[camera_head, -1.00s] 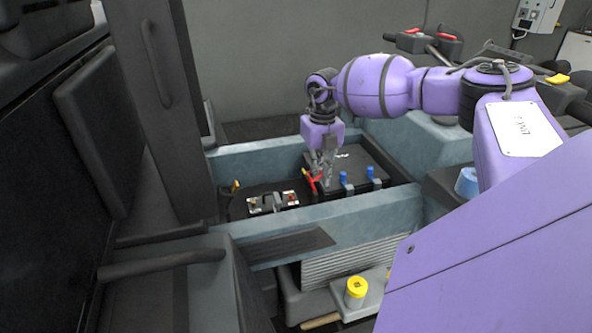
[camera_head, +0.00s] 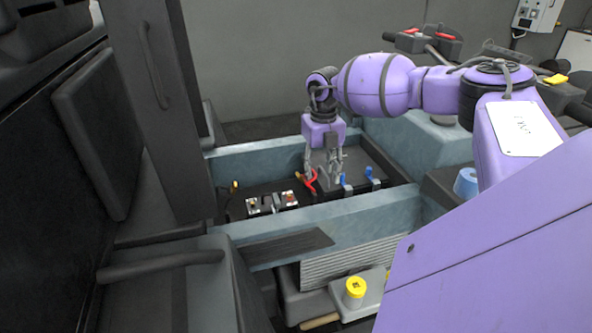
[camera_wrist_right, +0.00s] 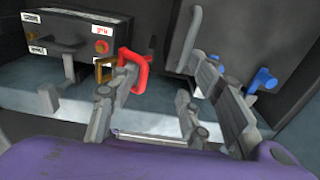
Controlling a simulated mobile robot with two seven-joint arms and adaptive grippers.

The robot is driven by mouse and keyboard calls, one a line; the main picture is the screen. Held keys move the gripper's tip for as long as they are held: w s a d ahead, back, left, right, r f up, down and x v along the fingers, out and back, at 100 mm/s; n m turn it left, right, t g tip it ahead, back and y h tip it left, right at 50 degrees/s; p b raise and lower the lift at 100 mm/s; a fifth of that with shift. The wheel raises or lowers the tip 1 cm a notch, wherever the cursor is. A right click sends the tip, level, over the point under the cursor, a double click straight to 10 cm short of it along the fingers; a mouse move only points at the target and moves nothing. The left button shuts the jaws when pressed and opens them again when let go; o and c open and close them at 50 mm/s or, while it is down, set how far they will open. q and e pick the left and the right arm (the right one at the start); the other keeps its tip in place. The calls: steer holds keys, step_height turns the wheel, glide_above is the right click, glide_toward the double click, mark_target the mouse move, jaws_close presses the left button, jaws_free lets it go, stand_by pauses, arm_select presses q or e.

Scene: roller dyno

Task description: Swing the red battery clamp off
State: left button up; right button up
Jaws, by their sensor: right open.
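The red battery clamp (camera_head: 309,182) sits in the bay between the battery and a dark box. The battery also shows in the head view (camera_head: 272,203). My right gripper (camera_head: 323,178) points down over the bay with its fingers spread. It also shows in the right wrist view (camera_wrist_right: 170,85). One finger is close beside the red handle and partly overlaps it; contact is unclear. My left gripper is out of view.
A dark box (camera_wrist_right: 235,35) with blue levers (camera_head: 369,173) stands right of the clamp. Blue-grey bay walls (camera_head: 345,220) rise in front and behind. A yellow-capped container (camera_head: 354,288) stands in front of the bay. A dark upright panel (camera_head: 150,100) borders the left.

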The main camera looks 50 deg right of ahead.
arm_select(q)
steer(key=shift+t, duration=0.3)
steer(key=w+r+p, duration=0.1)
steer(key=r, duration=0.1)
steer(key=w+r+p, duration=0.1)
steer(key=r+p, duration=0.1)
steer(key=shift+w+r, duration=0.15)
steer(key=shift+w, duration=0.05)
arm_select(e)
step_height(320, 180, up, 7)
steer(key=shift+f, duration=0.2)
steer(key=shift+a, duration=0.1)
